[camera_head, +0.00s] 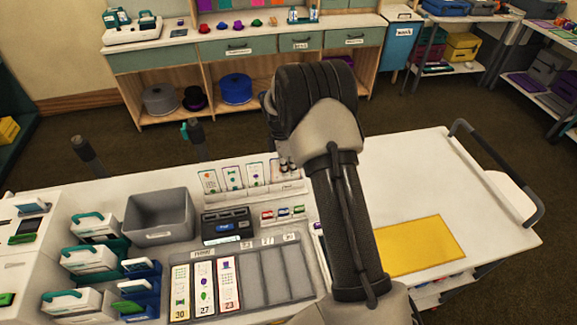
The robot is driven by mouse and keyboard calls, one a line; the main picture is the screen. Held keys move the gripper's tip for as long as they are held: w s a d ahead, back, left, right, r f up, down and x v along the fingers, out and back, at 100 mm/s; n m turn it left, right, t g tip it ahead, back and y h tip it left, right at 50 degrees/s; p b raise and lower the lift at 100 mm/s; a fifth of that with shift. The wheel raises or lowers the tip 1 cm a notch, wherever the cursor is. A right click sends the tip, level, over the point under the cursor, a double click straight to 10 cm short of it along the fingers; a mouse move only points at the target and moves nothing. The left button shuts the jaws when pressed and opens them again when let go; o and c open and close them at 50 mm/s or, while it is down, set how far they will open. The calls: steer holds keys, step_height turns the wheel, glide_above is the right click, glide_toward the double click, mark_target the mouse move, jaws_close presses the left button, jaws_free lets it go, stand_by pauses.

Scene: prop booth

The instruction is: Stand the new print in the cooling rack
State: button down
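A white rack (262,193) holds several upright printed cards (232,180) in a row at the back of the white worktop. In front of it, a grey slotted tray (278,279) holds three long printed strips (204,289) marked 30, 27 and 23 on its left side; the slots to their right look empty. I cannot tell for sure which of these is the cooling rack, nor which piece is the new print. My arm rises through the middle of the view and covers part of the worktop. My gripper's fingers do not show.
A dark device (227,224) with a small screen stands between rack and tray. A grey bin (161,214) and several white-and-teal devices (92,258) crowd the left. A yellow mat (420,246) lies on the right, with clear white surface around it. Shelves (228,60) stand behind.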

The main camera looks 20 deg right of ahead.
steer(key=c, duration=2.3)
jaws_free()
steer(key=shift+f, duration=0.1)
steer(key=o, duration=0.6)
steer(key=r, duration=0.4)
steer(key=a+r, duration=0.1)
steer(key=r, duration=0.7)
steer(key=shift+w+a, duration=0.1)
steer(key=shift+a, duration=0.1)
